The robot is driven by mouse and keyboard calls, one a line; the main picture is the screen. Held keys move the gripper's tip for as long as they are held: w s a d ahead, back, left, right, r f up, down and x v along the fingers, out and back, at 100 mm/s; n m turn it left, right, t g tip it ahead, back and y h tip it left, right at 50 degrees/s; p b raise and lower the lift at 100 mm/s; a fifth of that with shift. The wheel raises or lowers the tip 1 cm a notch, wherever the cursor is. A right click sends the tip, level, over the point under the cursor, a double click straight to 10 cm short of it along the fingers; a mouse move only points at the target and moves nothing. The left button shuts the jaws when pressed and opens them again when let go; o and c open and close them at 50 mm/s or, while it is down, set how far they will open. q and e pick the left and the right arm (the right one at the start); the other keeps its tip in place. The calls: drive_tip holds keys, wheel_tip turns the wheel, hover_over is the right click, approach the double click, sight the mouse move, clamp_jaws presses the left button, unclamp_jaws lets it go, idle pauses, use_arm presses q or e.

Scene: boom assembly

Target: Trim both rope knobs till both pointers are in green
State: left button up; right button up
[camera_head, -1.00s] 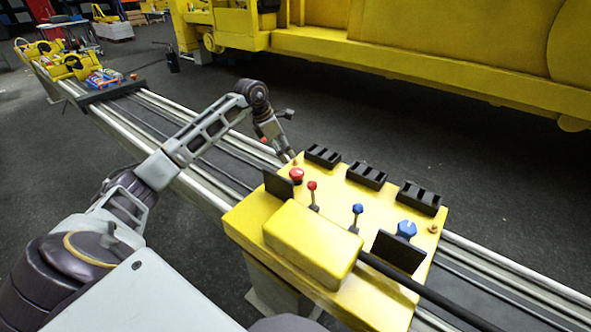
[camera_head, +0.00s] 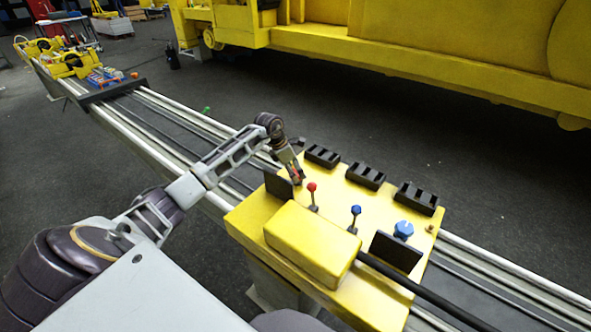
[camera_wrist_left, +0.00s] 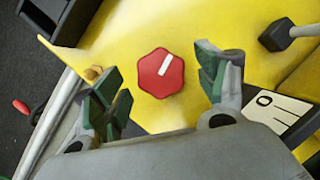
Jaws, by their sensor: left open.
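A yellow control box (camera_head: 300,245) carries the knobs. The red knob (camera_wrist_left: 161,73), six-sided with a white pointer line, sits in the left wrist view between the spread fingers of my left gripper (camera_wrist_left: 160,95). The fingers stand apart on both sides of it, not touching it. In the head view my left gripper (camera_head: 297,178) is over the left part of the box and hides most of the red knob. The blue knob (camera_head: 403,230) is at the right of the box, clear of the gripper. No green pointer zone can be made out. My right gripper is not in view.
A red-topped lever (camera_head: 312,189) and a blue-topped lever (camera_head: 356,212) stand between the knobs. Black upright plates (camera_head: 397,252) and several black slotted blocks (camera_head: 366,176) are on the box. Rails (camera_head: 500,275) run beneath it.

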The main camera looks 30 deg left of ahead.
use_arm(q)
drive_tip(key=shift+w+d+f, duration=0.1)
drive_tip(key=shift+f, duration=0.3)
drive_tip(key=shift+c, duration=0.4)
drive_tip(key=c, duration=0.9)
drive_tip(key=shift+c, duration=0.2)
drive_tip(key=shift+n, duration=0.5)
